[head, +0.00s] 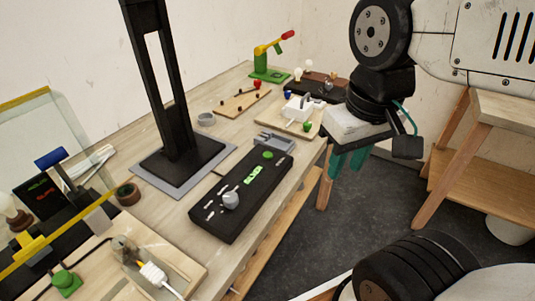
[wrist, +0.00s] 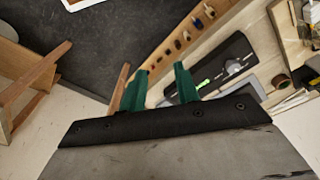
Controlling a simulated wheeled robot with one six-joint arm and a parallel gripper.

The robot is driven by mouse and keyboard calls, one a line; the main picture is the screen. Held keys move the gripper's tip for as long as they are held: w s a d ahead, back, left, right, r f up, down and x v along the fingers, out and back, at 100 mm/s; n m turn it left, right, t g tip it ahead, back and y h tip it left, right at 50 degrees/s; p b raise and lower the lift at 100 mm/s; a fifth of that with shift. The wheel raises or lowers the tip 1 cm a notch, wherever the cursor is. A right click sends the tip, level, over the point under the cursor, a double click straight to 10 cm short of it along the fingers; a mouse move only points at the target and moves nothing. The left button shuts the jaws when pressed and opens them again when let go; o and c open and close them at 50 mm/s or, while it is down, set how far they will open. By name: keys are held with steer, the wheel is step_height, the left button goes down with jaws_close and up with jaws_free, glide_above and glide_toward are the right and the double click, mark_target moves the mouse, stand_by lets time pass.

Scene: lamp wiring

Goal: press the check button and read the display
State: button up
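A long black control box (head: 240,193) lies on the wooden table, with a round green button (head: 267,155) near its far end. Its green display (head: 253,175) is lit, but the characters are too small to read. A grey knob (head: 230,200) sits near its front end. The box (wrist: 232,60) and the lit display (wrist: 204,83) also show in the wrist view. My gripper (head: 346,163) has green fingers, apart and empty, out beyond the table's right edge. In the wrist view the two fingers (wrist: 160,88) have a clear gap between them. Nothing touches the button.
A tall black frame (head: 165,90) stands on a grey plate left of the box. A small grey tray (head: 273,142) lies beyond the box. A green and yellow press (head: 268,62) stands at the back. A wooden board with a green button (head: 65,280) is at front left.

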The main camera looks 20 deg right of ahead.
jaws_close()
stand_by(1.4)
